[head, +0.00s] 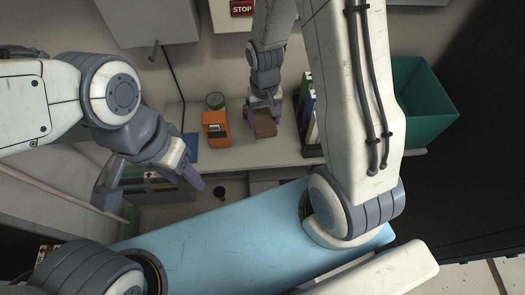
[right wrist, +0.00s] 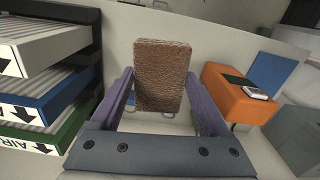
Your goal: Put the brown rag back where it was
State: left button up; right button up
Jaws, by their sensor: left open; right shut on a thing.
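The brown rag (head: 264,124) is a small textured block-like piece over the pale shelf (head: 240,157). My right gripper (head: 262,106) reaches down from the top of the head view and is shut on it. In the right wrist view the rag (right wrist: 163,72) sits between the two purple fingers and sticks out past them. Whether it touches the shelf I cannot tell. My left gripper (head: 150,189) is open and empty at the left, in front of and below the shelf, well apart from the rag.
A green bin (head: 428,104) is farther right. A blue surface (head: 220,232) lies in front.

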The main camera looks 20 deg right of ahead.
jog(key=shift+s+a+f+m+b, duration=0.15)
jog(key=shift+f+m+b, duration=0.1)
jog(key=shift+f+b, duration=0.25)
jog(key=shift+w+a+f+m+b, duration=0.15)
jog(key=shift+f+m+b, duration=0.1)
jog(key=shift+f+b, duration=0.2)
jog(key=shift+s+f, duration=0.2)
jog(key=shift+f, duration=0.05)
notch_tip(320, 180, down, 9)
jog(key=shift+s+r+p, duration=0.1)
jog(key=shift+r+p, duration=0.05)
jog(key=shift+p, duration=0.15)
pick_arm(q)
notch_tip(320, 180, down, 3)
jog(key=shift+r, duration=0.1)
pick_arm(e)
jog(key=shift+f, duration=0.25)
